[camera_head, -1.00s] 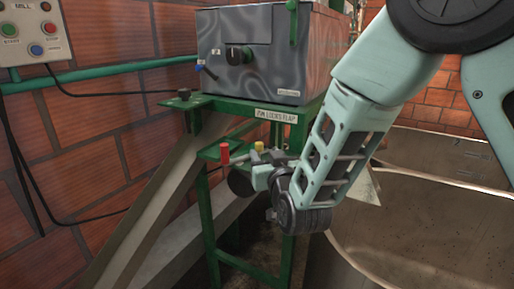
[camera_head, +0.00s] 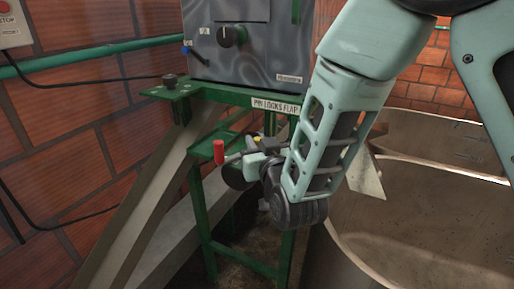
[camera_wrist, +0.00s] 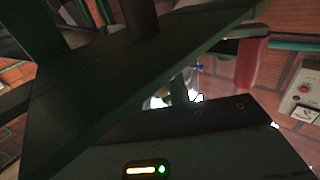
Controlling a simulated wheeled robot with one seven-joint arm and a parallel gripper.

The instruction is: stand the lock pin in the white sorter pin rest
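A small upright red cylinder (camera_head: 218,152) stands at the left end of the small green shelf (camera_head: 203,149) under the grey machine. It also shows large in the wrist view (camera_wrist: 251,62). I cannot tell whether it is the lock pin or a rest. A small yellow piece (camera_head: 257,138) shows behind my gripper. My gripper (camera_head: 236,158) is low beside the shelf, just right of the red cylinder; its fingertips are small and partly hidden, so its opening and hold are unclear. A white patch (camera_wrist: 193,86) in the wrist view is mostly covered; no white rest is clearly recognizable.
The grey machine (camera_head: 262,45) stands on a green frame with a "PIN LOCKS FLAP" label (camera_head: 275,104). A sloping chute (camera_head: 160,205) runs down left; a large round tub (camera_head: 430,190) fills the right. A brick wall is behind.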

